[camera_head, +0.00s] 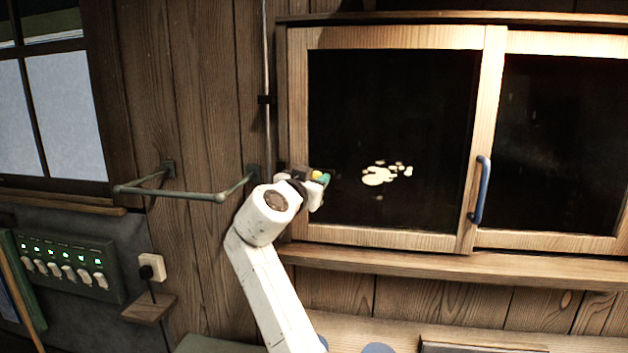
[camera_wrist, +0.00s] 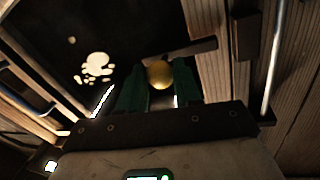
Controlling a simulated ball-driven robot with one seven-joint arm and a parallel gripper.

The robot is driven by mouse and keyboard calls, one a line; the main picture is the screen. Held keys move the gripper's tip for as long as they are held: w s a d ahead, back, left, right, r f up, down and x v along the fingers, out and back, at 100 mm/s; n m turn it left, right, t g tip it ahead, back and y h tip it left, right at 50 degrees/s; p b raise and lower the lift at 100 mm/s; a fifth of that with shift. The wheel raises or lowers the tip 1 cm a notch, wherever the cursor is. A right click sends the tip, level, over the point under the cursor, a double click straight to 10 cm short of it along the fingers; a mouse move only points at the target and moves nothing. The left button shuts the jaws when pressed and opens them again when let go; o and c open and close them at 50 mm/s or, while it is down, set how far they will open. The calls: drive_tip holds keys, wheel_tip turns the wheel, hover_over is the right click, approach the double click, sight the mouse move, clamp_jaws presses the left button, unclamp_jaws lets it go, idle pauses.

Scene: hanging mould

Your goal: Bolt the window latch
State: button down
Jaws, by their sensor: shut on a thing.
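The sliding window (camera_head: 390,240) has two wooden-framed panes, with a blue handle (camera_head: 481,190) on the right-hand sash. My gripper (camera_head: 320,179) is at the lower left edge of the left sash. In the wrist view its two green fingers (camera_wrist: 159,82) are shut on a round brass knob (camera_wrist: 159,73). A dark bar (camera_wrist: 195,48) runs beside the knob toward the wooden frame; it looks like part of the latch. In the head view my wrist hides most of the latch, so I cannot tell whether it is bolted.
A thin vertical metal rod (camera_head: 266,60) runs down the wall left of the window. A green rail (camera_head: 180,192) sticks out from the wall left of my arm. A switch panel (camera_head: 70,265) is at lower left. Pale patches (camera_head: 378,176) show on the dark pane.

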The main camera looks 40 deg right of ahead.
drive_tip(key=w+a+b, duration=0.2)
drive_tip(key=w+b, duration=0.1)
drive_tip(key=shift+a, duration=0.2)
drive_tip(key=shift+r, duration=0.1)
drive_tip(key=c, duration=0.8)
unclamp_jaws()
drive_tip(key=shift+w+a, duration=0.1)
